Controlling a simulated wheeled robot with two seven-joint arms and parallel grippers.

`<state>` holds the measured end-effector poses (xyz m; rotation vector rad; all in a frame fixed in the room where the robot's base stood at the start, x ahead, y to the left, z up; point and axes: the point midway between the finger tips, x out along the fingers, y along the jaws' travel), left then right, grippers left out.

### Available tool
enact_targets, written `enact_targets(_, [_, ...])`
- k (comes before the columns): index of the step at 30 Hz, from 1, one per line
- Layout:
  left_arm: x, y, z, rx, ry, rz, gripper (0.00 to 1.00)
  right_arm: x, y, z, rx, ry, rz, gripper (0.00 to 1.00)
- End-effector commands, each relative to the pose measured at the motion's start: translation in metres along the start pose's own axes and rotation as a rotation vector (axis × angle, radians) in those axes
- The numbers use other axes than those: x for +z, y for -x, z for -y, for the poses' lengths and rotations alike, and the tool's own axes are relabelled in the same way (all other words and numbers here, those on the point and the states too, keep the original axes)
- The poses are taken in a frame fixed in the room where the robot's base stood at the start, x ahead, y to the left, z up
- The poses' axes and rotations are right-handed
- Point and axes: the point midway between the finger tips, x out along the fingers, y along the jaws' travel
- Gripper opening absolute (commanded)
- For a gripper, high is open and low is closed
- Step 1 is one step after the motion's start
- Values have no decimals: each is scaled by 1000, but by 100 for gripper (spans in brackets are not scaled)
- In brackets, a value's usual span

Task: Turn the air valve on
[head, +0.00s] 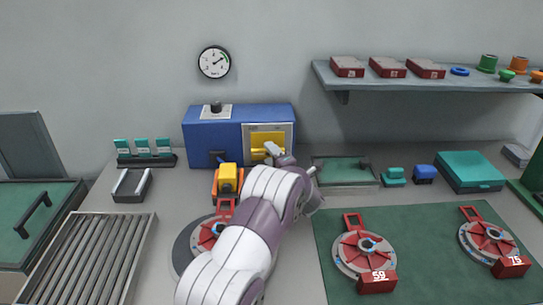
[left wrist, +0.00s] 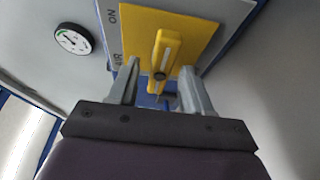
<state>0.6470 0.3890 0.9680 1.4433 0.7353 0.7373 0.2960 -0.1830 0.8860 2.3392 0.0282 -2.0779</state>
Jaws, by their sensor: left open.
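The air valve is a yellow lever (left wrist: 162,55) with a dark pivot screw, on a yellow plate (left wrist: 190,32). "ON" and "AIR" lettering shows along the plate's left side in the left wrist view. In the head view the yellow plate (head: 262,141) sits in the front of a blue box (head: 212,126) at the back of the bench. My left gripper (left wrist: 160,92) is open, its two fingers apart on either side of the lever's lower end; contact is not clear. In the head view the left gripper (head: 274,152) partly covers the plate. My right gripper is not in view.
A round gauge (head: 214,62) hangs on the wall. A shelf (head: 430,80) with red blocks is at the upper right. Red-handled discs (head: 352,262) lie on a green mat (head: 420,285). A roller conveyor (head: 92,262) is at the left. An orange-yellow device (head: 228,180) stands left of my arm.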

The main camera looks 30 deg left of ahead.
Motion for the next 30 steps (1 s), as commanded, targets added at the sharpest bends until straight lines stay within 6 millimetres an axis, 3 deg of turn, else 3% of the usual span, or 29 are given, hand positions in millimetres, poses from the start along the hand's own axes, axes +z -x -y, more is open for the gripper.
enact_targets(7, [0, -2, 0, -1, -1, 1, 49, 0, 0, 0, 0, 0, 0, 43])
enact_targets(9, [0, -1, 0, -1, -1, 1, 26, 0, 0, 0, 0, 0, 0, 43])
enact_targets(12, [0, -1, 0, -1, -1, 1, 0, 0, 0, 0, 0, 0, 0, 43])
enact_targets(22, [0, -1, 2, -13, 31, 0, 0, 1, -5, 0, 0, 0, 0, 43])
enact_targets(30, [0, -1, 3, -74, 180, 1, 0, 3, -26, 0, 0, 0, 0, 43])
